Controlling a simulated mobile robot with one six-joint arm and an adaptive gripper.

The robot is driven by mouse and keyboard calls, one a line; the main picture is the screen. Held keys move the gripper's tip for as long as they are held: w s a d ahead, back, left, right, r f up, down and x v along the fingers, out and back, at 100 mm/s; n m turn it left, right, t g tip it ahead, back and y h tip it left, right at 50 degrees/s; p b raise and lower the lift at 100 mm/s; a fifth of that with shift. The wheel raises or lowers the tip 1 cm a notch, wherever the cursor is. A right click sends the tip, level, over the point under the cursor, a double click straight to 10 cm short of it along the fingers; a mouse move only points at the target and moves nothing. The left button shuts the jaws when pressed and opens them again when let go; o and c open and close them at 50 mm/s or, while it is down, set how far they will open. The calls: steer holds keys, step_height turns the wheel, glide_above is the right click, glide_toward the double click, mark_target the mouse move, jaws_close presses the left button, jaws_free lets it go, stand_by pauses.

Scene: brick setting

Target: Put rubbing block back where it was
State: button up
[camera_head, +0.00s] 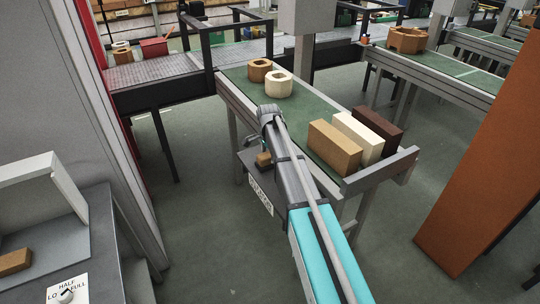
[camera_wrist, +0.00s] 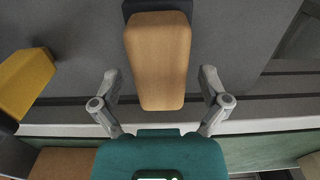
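A tan wooden block with a dark part at its far end (camera_wrist: 158,60), seemingly the rubbing block, lies over a grey surface in the wrist view. My gripper (camera_wrist: 160,74) is open, with one finger on each side of this block and a visible gap on both sides. In the head view a small tan block (camera_head: 263,159) sits on a low grey shelf beside the green conveyor, next to my arm; it seems to be the same block.
A yellow block (camera_wrist: 26,82) is left of my gripper in the wrist view. The green conveyor (camera_head: 311,101) carries tan, cream and dark brown bricks (camera_head: 335,147) and two hollow pieces. A grey tray with a brown block (camera_head: 15,262) is at left. An orange panel (camera_head: 485,170) stands at right.

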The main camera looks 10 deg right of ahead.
mark_target(269, 154)
steer(key=shift+r, duration=0.15)
stand_by(0.3)
step_height(269, 154, up, 12)
steer(key=p, duration=1.2)
stand_by(0.6)
steer(key=s+n, duration=1.4)
steer(key=s, duration=1.5)
steer(key=shift+s+d, duration=0.15)
steer(key=shift+d, duration=0.1)
